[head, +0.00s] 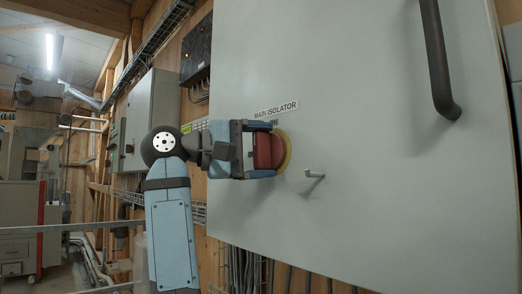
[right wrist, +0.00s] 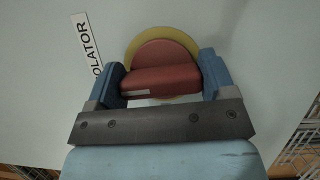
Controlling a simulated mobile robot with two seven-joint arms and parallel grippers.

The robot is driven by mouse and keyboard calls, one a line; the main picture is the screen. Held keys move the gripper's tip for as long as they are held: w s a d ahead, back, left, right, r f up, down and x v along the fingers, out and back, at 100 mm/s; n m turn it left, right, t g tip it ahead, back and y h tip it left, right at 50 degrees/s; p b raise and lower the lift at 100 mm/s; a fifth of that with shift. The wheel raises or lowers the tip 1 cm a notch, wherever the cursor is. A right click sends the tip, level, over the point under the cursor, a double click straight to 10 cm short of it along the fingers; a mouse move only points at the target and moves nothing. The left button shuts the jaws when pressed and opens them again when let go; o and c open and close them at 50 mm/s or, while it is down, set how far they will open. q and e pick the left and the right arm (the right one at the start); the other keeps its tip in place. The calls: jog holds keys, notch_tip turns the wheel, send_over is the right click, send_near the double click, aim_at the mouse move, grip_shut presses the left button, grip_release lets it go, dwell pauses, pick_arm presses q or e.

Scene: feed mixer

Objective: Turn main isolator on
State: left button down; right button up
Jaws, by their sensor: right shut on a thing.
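The main isolator (head: 268,151) is a red rotary knob on a yellow round plate, mounted on the front of a large grey cabinet (head: 370,150). A label (head: 276,110) reading "MAIN ISOLATOR" is above it. My right gripper (head: 265,150) is shut on the red knob, with one blue finger above and one below. The right wrist view shows the knob (right wrist: 160,68) between the two blue fingers (right wrist: 162,80), with the yellow plate behind it. The label (right wrist: 88,45) shows tilted at the left there. My left gripper is not in view.
A dark bar handle (head: 437,60) and a small metal latch (head: 314,174) stick out from the cabinet, to the right of the knob. A smaller grey box (head: 152,120) hangs on the wooden wall at the left. A metal rail (head: 70,228) crosses the lower left.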

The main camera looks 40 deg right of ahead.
jog(key=shift+m, duration=0.5)
jog(key=o, duration=0.9)
jog(key=p+v, duration=0.2)
jog(key=v, duration=1.2)
jog(key=shift+r, duration=0.15)
